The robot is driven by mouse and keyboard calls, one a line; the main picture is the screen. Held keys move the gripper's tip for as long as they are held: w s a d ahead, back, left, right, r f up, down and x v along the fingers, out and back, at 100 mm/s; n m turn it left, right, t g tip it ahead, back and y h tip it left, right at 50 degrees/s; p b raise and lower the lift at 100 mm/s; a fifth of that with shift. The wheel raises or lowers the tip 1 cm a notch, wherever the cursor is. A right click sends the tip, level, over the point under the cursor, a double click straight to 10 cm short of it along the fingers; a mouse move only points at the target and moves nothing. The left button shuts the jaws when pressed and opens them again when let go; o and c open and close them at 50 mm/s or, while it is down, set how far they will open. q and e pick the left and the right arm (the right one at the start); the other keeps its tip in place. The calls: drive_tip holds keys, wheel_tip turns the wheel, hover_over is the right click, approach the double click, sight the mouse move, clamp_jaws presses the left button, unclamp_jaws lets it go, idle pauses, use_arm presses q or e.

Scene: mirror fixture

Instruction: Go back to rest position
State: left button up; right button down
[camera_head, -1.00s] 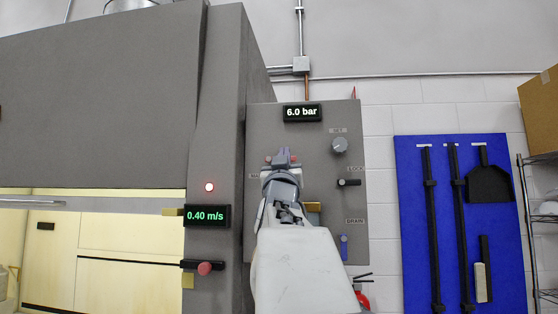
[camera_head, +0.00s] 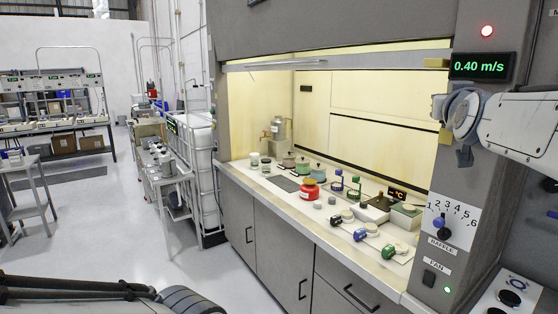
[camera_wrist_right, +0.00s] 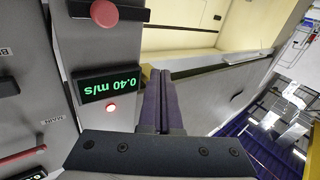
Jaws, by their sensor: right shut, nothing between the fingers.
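My right gripper (camera_head: 465,156) is at the right of the head view, its arm coming in from the right edge, in front of the fume hood's grey post below the 0.40 m/s display (camera_head: 481,66). In the wrist view the right gripper's (camera_wrist_right: 160,75) two dark fingers lie together, shut, with nothing between them. The same display (camera_wrist_right: 108,86) shows upside down left of the fingers. My left gripper is not in view; dark parts of my own body show at the lower left of the head view.
The lit hood holds a red container (camera_head: 309,189), small vessels and valves on its worktop (camera_head: 375,268). A baffle dial (camera_head: 441,222) is on the post at right. A grey trolley (camera_head: 165,178) and a bench (camera_head: 62,128) stand at left, with open floor (camera_head: 110,225) between.

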drive_tip(key=w+a+f+n+g+y, duration=0.1)
drive_tip(key=a+f+n+g+y, duration=0.2)
drive_tip(key=a+f+y, duration=0.8)
drive_tip(key=s+a+f+n+g+h, duration=0.1)
drive_tip(key=s+a+f+n+g, duration=0.2)
drive_tip(key=a+f, duration=0.55)
drive_tip(key=s+a+f+g, duration=0.2)
drive_tip(key=s+a+f, duration=0.3)
drive_tip(key=a+f, duration=0.3)
drive_tip(key=s+a+f+n+g, duration=0.1)
drive_tip(key=s+f+g, duration=0.2)
drive_tip(key=s, duration=0.5)
drive_tip(key=s+a+f+n+g+h, duration=0.1)
drive_tip(key=s+a+f+n+g, duration=0.1)
drive_tip(key=s+f, duration=0.3)
drive_tip(key=s+a+f+n+g, duration=0.2)
drive_tip(key=s+f+g, duration=0.2)
drive_tip(key=s, duration=0.6)
drive_tip(key=shift+s+f, duration=0.4)
drive_tip(key=shift+f, duration=0.1)
